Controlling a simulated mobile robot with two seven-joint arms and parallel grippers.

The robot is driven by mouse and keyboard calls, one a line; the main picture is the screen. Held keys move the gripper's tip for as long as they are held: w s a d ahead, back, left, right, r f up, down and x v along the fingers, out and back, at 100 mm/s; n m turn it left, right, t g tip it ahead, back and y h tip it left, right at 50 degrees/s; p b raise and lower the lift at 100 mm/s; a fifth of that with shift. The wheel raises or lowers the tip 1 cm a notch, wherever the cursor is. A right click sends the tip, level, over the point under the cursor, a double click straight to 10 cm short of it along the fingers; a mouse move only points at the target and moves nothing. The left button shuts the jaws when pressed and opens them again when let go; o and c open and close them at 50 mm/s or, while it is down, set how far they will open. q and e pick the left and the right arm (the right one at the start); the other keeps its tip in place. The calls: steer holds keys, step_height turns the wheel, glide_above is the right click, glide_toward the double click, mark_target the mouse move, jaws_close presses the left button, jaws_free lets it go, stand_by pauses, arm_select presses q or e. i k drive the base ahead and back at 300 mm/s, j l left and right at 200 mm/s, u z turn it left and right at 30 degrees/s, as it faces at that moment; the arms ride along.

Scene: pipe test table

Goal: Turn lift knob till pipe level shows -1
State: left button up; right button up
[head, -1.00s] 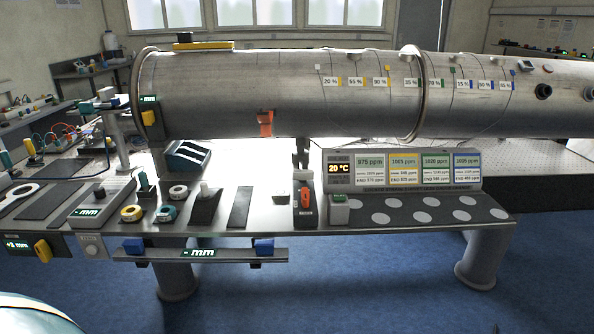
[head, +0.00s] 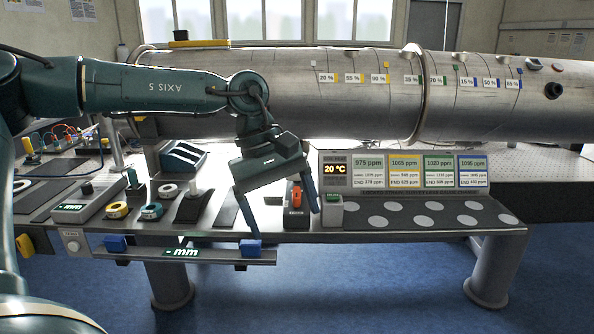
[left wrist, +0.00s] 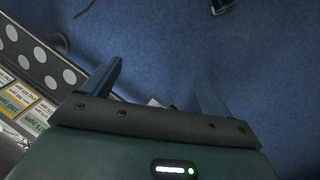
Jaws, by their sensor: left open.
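The big metal pipe (head: 350,90) lies across the back of the table, partly behind my left arm. A yellow knob (head: 25,246), which looks like the lift knob, sits on the table's front edge at far left. My left arm covers the small display beside it, so its reading is hidden. My left gripper (head: 282,222) is open and empty, pointing down at the front edge, well right of the yellow knob. In the left wrist view its spread fingers (left wrist: 158,82) show over blue floor. My right gripper is not in view.
A bar with two blue blocks (head: 251,249) and a "- mm" display (head: 181,252) juts from the front edge near my gripper. A small orange-topped device (head: 296,197) stands close to the fingers. The ppm panel (head: 405,170) is to the right. Blue floor lies in front.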

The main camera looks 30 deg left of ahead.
mark_target(296, 178)
steer(key=i+j, duration=1.1)
steer(key=i, duration=0.15)
